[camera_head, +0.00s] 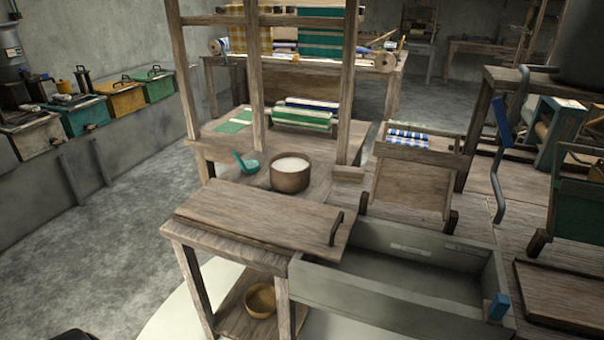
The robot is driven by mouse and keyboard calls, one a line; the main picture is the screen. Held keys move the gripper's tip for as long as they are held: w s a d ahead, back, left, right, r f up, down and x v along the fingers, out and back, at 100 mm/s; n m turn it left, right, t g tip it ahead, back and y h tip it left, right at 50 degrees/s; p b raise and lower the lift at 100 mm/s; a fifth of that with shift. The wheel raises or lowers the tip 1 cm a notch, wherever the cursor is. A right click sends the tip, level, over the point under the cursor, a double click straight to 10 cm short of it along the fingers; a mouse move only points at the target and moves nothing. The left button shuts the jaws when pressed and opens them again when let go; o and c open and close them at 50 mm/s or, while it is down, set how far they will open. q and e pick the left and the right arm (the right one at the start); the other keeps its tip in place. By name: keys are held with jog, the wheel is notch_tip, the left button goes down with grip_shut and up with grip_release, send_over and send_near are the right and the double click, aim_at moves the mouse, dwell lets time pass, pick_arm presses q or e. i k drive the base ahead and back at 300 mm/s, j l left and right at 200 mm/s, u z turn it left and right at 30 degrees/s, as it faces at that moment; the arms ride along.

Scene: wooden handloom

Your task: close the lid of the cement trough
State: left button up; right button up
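The grey cement trough (395,318) stands at the lower right, open at the top, with its inside bare where I can see it. A flat wooden lid-like board (255,212) with a dark handle (336,229) at its right end lies to the left of the trough, on a wooden stand (205,300). The board does not cover the trough opening. A blue piece (499,306) sits at the trough's front right corner. Neither of my grippers is in view.
Behind the board are a bowl of white stuff (290,178) and a teal ladle (246,162). Wooden frame posts (349,85) rise behind. A tilted wooden panel (412,180) stands behind the trough. Dark bars (497,195) and another wooden board (565,290) are at right. Grey floor (95,270) is clear at left.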

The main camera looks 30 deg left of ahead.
aim_at(311, 228)
jog(key=u, duration=1.35)
